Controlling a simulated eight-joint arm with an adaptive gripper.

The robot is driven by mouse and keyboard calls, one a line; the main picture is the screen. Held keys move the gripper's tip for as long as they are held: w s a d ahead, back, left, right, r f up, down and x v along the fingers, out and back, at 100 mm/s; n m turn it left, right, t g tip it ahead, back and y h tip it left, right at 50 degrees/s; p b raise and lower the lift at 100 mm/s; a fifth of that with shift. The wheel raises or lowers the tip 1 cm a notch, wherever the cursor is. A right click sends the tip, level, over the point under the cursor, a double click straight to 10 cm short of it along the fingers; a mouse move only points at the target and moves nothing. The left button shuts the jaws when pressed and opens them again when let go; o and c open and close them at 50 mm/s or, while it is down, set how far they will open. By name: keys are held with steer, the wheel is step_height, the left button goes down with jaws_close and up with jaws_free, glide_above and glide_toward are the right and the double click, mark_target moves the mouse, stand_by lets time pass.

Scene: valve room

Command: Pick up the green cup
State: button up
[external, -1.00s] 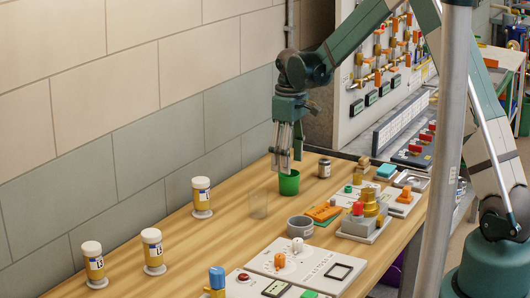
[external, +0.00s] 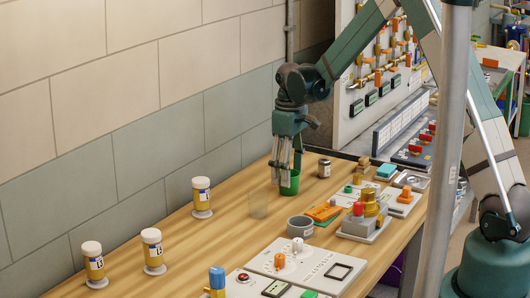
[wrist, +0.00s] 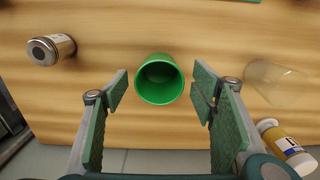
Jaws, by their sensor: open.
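The green cup (external: 290,183) stands upright on the wooden table, near the wall side. In the wrist view the green cup (wrist: 160,79) has its open mouth towards the camera and looks empty. My gripper (external: 285,178) points down at the cup, its fingers low and overlapping it in the external view. In the wrist view my gripper (wrist: 160,85) is open, with one finger pad to the left of the cup and one to the right. Gaps show between the cup and both pads. The exact fingertip height is hard to tell.
A clear glass (external: 258,204) stands close to the cup. A small dark-lidded jar (external: 324,168) is on its other side. A grey bowl (external: 300,228) and control panels (external: 305,264) lie nearer the front. Several yellow bottles (external: 201,197) stand along the wall.

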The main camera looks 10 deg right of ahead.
steer(key=shift+f, duration=1.6)
steer(key=c, duration=0.9)
